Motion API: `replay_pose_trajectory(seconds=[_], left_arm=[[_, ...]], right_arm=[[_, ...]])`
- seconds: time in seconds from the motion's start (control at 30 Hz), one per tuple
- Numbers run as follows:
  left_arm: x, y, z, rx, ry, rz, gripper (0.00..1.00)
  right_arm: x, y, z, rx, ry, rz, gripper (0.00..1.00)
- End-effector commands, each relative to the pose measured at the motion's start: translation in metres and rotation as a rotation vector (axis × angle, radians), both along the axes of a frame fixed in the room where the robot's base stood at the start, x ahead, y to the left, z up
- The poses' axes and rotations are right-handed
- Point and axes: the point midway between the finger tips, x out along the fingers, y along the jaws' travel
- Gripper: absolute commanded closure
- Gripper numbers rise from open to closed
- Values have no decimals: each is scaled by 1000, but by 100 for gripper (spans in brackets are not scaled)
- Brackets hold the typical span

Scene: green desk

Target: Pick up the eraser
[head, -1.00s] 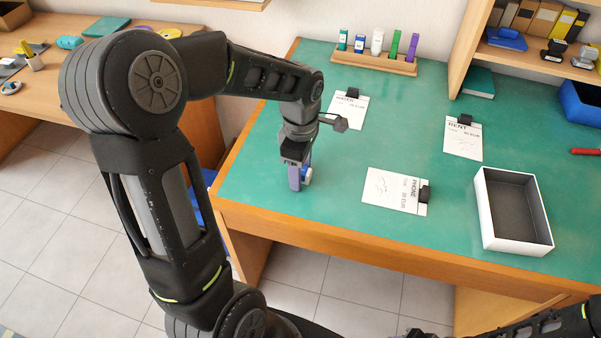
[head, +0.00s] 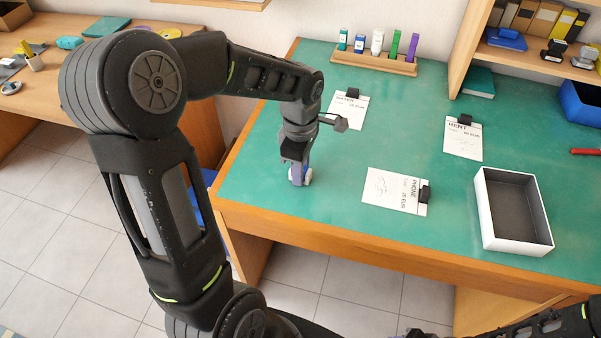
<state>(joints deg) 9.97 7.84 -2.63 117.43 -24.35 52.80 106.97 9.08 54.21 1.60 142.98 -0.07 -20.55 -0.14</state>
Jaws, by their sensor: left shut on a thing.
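The eraser (head: 307,177) is a small white and blue thing at the left front part of the green desk, partly hidden by my left gripper. My left gripper (head: 299,180) points down and is shut on it, low at the desk top. Whether the eraser touches the desk is too small to tell. Part of my right arm shows at the bottom right; its gripper is not in view.
The phone bill (head: 390,190) lies right of my left gripper, with an open white box (head: 483,212) further right. The water bill (head: 346,112) and rent bill (head: 462,140) lie behind. A wooden rack (head: 375,62) stands at the back. The desk's front edge (head: 345,232) is close.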

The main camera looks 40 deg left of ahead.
Motion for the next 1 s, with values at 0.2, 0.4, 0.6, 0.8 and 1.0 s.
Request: replay_pose_trajectory(seconds=[0.2, 0.4, 0.6, 0.8, 1.0], left_arm=[[0, 0, 1, 0, 0, 0, 100], [1, 0, 19, 1, -3, 0, 100], [1, 0, 57, 0, -5, -1, 100], [1, 0, 91, 1, -3, -1, 100], [0, 0, 101, 0, -1, 0, 100]], right_arm=[[0, 0, 0, 0, 0, 0, 64], [0, 0, 2, 0, 0, 0, 64], [0, 0, 5, 0, 0, 0, 64], [0, 0, 7, 0, 0, 0, 64], [0, 0, 8, 0, 0, -1, 64]])
